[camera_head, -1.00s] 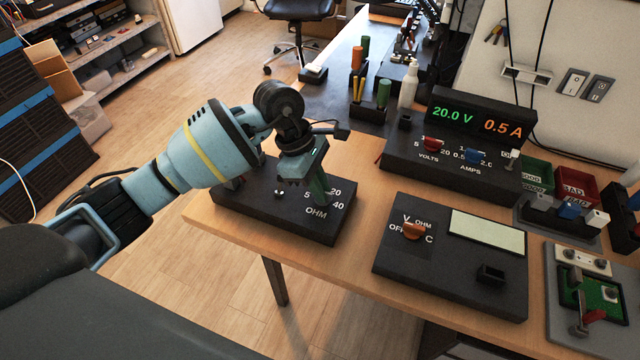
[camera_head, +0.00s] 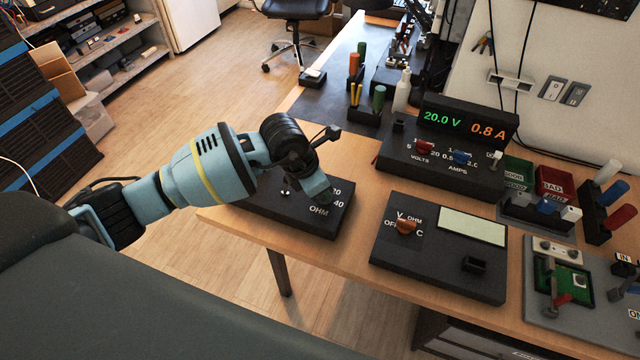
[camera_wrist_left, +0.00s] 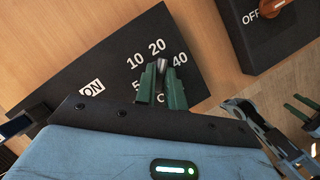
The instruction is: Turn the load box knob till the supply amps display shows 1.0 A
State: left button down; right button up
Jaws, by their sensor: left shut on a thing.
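The load box (camera_head: 262,208) is a black box at the table's left end, marked OHM and 20, 40. In the left wrist view its dark top (camera_wrist_left: 110,65) shows 10, 20, 40 and an ON label. My left gripper (camera_wrist_left: 161,82) has its green fingers shut on the grey load box knob (camera_wrist_left: 162,66). In the head view the gripper (camera_head: 318,196) is over the box and hides the knob. The supply (camera_head: 440,165) stands at the back; its display reads 20.0 V and its amps display (camera_head: 488,131) reads 0.8 A.
A meter (camera_head: 430,250) with an orange dial and a blank pale screen lies right of the load box. Green and red bins (camera_head: 553,186) stand beside the supply. A white bottle (camera_head: 402,92) and a tool holder stand behind. Bare wood separates load box and meter.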

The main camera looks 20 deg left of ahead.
pick_arm(q)
jog(key=shift+r+n+t+y+p, duration=0.25)
jog(key=shift+n+p, duration=0.4)
jog(key=shift+n, duration=0.35)
jog(key=shift+f, duration=0.1)
pick_arm(e)
jog(key=shift+w+d+r, duration=0.1)
jog(key=shift+w+r, duration=0.05)
jog(key=shift+r, duration=0.3)
jog(key=shift+w+d+r, duration=0.1)
jog(key=shift+w+r, duration=0.05)
jog(key=shift+r, duration=0.3)
pick_arm(q)
jog(key=shift+f+n, duration=0.1)
jog(key=shift+n, duration=0.2)
pick_arm(e)
jog(key=shift+w+r, duration=0.2)
jog(key=shift+w, duration=0.05)
pick_arm(q)
jog(key=c, duration=1.5)
grip_release()
pick_arm(e)
jog(key=shift+w, duration=0.1)
